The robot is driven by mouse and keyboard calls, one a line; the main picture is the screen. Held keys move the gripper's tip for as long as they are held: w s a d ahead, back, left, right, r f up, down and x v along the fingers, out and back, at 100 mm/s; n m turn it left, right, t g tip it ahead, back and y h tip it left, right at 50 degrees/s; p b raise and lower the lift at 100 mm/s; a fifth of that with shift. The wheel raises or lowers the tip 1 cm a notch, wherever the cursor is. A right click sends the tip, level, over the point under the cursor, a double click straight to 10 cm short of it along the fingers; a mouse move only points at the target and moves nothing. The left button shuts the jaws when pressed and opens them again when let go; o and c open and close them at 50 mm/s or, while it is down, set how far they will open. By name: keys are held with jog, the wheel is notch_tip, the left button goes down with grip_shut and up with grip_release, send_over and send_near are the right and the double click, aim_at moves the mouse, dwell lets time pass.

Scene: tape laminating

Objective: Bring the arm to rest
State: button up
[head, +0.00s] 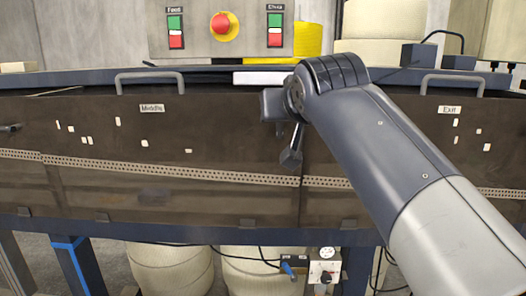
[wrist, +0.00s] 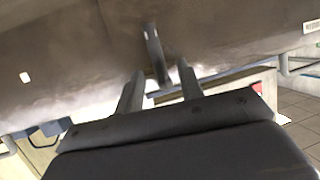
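My arm (head: 385,150) reaches in from the lower right of the head view and ends in front of the laminating machine's dark brown front (head: 220,200). My gripper (wrist: 161,72) shows in the wrist view with its two grey fingers apart and no object clearly held. A dark bar (wrist: 154,52) shows beyond and between the fingertips; I cannot tell whether it touches them. In the head view a small dark lever-like piece (head: 291,158) hangs below my wrist. The fingers cannot be made out clearly there.
The front carries a "Middle" label (head: 152,108), an "Exit" label (head: 450,110) and metal handles (head: 150,77). A control panel (head: 220,30) with a red emergency button (head: 224,26) stands behind. Pale rolls (head: 170,268) and a small box (head: 324,268) with cables lie below.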

jog(key=shift+x, duration=1.1)
jog(key=shift+a, duration=0.1)
